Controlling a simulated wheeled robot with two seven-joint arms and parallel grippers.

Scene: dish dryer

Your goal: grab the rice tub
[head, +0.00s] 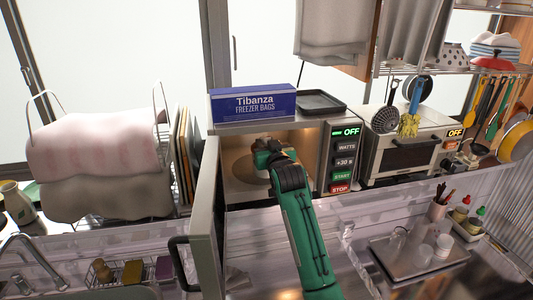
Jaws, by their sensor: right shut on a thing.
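My right arm reaches from the bottom of the head view into the open microwave (325,150). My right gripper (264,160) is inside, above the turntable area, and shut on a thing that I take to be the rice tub. The arm and hand hide nearly all of it, so its shape and colour cannot be told. The microwave door (207,225) stands open toward me, left of my arm. My left gripper is not in view.
A freezer bags box (253,103) and a dark tray (321,102) lie on the microwave. A toaster oven (412,152) stands to the right. A cloth-covered dish rack (97,150) stands left. A metal tray with cups (398,262) is at lower right.

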